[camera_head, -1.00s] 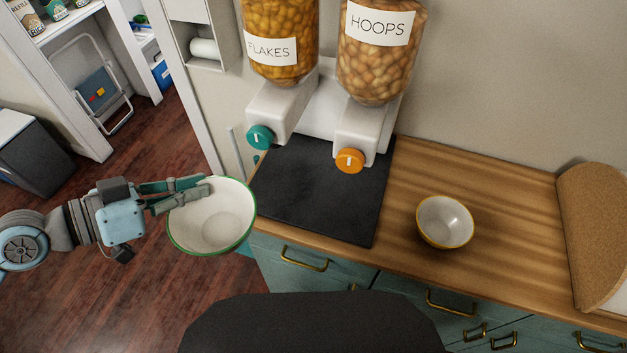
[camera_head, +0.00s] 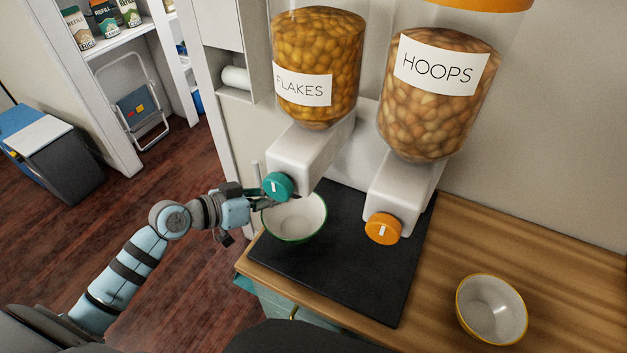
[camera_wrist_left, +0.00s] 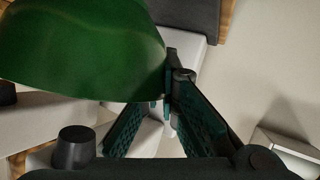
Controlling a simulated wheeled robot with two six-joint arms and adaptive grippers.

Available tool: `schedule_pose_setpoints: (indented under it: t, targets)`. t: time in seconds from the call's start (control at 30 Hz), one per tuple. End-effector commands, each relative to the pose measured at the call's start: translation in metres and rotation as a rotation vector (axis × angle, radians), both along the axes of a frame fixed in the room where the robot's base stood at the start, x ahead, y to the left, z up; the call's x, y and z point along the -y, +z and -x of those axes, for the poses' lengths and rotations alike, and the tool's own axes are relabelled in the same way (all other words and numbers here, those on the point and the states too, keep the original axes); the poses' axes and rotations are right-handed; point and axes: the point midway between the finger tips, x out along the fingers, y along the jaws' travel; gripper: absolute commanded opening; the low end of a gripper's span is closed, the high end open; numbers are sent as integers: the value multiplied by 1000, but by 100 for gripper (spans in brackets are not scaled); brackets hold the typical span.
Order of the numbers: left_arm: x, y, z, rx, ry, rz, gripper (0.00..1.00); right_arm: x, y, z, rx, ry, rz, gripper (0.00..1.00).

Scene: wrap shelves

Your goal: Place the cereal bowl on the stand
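A white bowl with a green rim (camera_head: 296,218) is at the left edge of the dark flat slab (camera_head: 345,262) under the flakes dispenser. I cannot tell if it touches the slab. My left gripper (camera_head: 258,203) reaches in from the left to the bowl's left rim, its fingertips partly hidden near the teal knob. In the left wrist view the bowl's green outside (camera_wrist_left: 85,45) fills the upper left, and the left gripper's fingers (camera_wrist_left: 170,92) meet at its edge, shut on it. My right gripper is not in view. I see no other separate stand.
The flakes dispenser (camera_head: 317,85) with its teal knob (camera_head: 277,186) overhangs the bowl closely. The hoops dispenser (camera_head: 435,95) with an orange knob (camera_head: 383,229) is to the right. A yellow-rimmed bowl (camera_head: 492,308) sits on the wooden counter (camera_head: 450,255). The slab's front part is clear.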

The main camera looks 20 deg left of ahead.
Motion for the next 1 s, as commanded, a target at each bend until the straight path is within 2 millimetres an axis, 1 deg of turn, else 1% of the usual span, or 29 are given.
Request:
schedule_pose_setpoints:
  t: [0.03,0.1,0.17,0.23,0.3,0.5,0.63,0.8,1.0]
  targets:
    - [1,2,0,-1,9,1,0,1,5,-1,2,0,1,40]
    - [2,-4,-1,-2,14,2,0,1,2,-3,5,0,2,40]
    - [3,-17,-1,-2,15,1,0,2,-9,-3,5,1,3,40]
    - [4,-34,-2,-2,13,0,0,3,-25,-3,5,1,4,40]
    - [5,-43,-2,-2,9,0,0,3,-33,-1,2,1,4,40]
    - [7,-37,-3,0,5,0,0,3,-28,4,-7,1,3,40]
    - [6,-42,-3,0,5,0,0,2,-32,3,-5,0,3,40]
    - [6,-41,-2,-2,6,-1,25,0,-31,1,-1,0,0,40]
    - [6,-41,-2,-2,7,-1,25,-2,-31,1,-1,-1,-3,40]
